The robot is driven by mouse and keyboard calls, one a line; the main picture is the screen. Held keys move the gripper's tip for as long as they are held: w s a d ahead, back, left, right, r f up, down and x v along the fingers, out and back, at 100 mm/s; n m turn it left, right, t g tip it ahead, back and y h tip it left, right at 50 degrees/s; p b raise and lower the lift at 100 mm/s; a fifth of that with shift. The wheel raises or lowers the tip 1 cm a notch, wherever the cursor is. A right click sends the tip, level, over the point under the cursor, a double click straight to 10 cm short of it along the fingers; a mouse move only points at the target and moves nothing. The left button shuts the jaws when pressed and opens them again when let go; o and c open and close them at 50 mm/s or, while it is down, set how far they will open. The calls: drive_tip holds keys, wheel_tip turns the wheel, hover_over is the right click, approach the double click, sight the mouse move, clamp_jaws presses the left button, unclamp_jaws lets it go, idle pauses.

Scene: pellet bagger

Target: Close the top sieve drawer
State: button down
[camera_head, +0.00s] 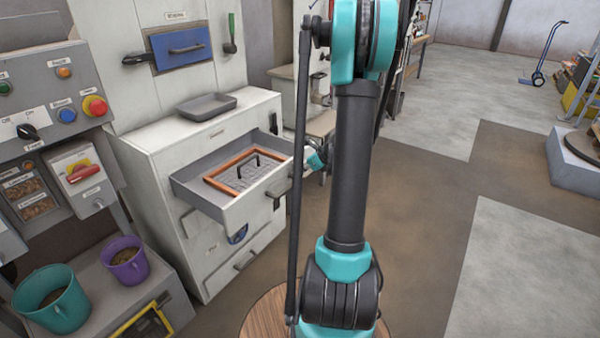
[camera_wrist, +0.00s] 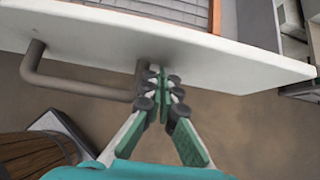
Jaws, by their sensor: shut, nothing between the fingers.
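The top sieve drawer (camera_head: 272,202) is pulled out of the white cabinet, with an orange-framed sieve (camera_head: 240,172) lying in it. In the wrist view the drawer's white front panel (camera_wrist: 230,55) runs across the upper part, with a grey bar handle (camera_wrist: 80,87) on its left. My gripper (camera_wrist: 160,78) is shut and empty, its fingertips at the drawer front beside the handle's right end. I cannot tell whether the fingertips touch the panel. In the head view my gripper (camera_head: 312,160) is partly hidden behind my arm, to the right of the drawer.
A grey tray (camera_head: 207,105) lies on the cabinet top. A control panel (camera_head: 60,100) with buttons stands at left, above a teal bucket (camera_head: 52,300) and a purple bucket (camera_head: 124,262). A lower drawer (camera_head: 245,260) looks closed. Floor at right is open.

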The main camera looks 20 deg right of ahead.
sight(244, 156)
drive_tip(key=w+a, duration=0.5)
drive_tip(key=w, duration=0.3)
drive_tip(key=w+a, duration=0.6)
drive_tip(key=w, duration=0.2)
drive_tip(key=w+a, duration=0.6)
drive_tip(key=w, duration=0.1)
drive_tip(key=shift+w+a, duration=0.1)
drive_tip(key=shift+w, duration=0.3)
drive_tip(key=shift+w+a+r, duration=0.1)
drive_tip(key=shift+w+a, duration=0.1)
drive_tip(key=shift+r, duration=0.15)
